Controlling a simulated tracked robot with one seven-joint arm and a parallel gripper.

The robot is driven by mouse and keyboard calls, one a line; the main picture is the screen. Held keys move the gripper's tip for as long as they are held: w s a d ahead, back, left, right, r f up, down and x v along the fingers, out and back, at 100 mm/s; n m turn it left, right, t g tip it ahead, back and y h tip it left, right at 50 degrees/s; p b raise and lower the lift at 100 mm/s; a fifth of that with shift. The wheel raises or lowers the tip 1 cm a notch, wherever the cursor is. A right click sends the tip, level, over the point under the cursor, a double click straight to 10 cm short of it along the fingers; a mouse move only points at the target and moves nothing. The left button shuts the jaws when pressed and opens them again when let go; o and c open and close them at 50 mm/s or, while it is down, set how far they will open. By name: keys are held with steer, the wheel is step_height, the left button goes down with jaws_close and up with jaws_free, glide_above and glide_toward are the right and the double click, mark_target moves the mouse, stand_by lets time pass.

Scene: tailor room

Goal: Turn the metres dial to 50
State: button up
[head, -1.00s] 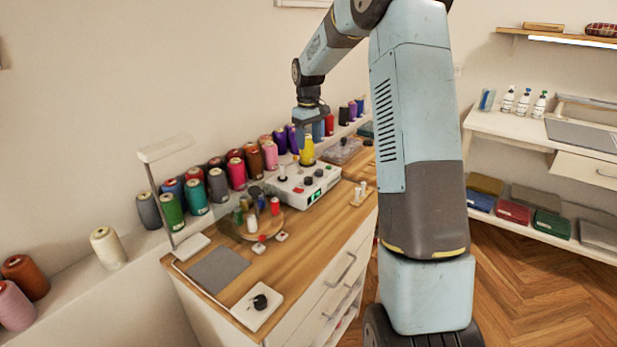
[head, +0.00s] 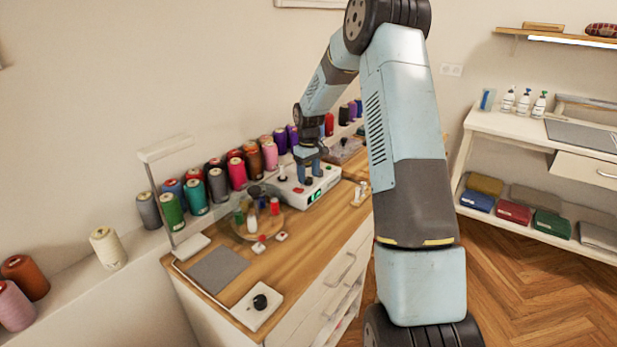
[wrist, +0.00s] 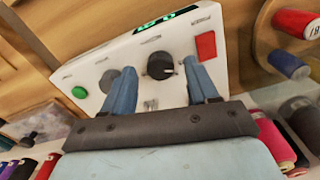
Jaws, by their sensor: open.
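The white winder box (head: 296,191) stands on the wooden bench with a lit green display (head: 316,195); it fills the middle of the wrist view (wrist: 92,68). On its face in the wrist view are a black dial (wrist: 160,65) with a pale pointer mark, a grey knob (wrist: 108,82), a green button (wrist: 79,92) and a red switch (wrist: 206,46). Contact cannot be told.
Several thread spools (head: 237,173) line the ledge behind the box. A round stand with small spools (head: 252,222) is left of it. A grey mat (head: 218,271) and a white plate with a black knob (head: 260,302) lie at the bench's near end.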

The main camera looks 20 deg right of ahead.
steer(key=shift+f, duration=0.75)
steer(key=c, duration=1)
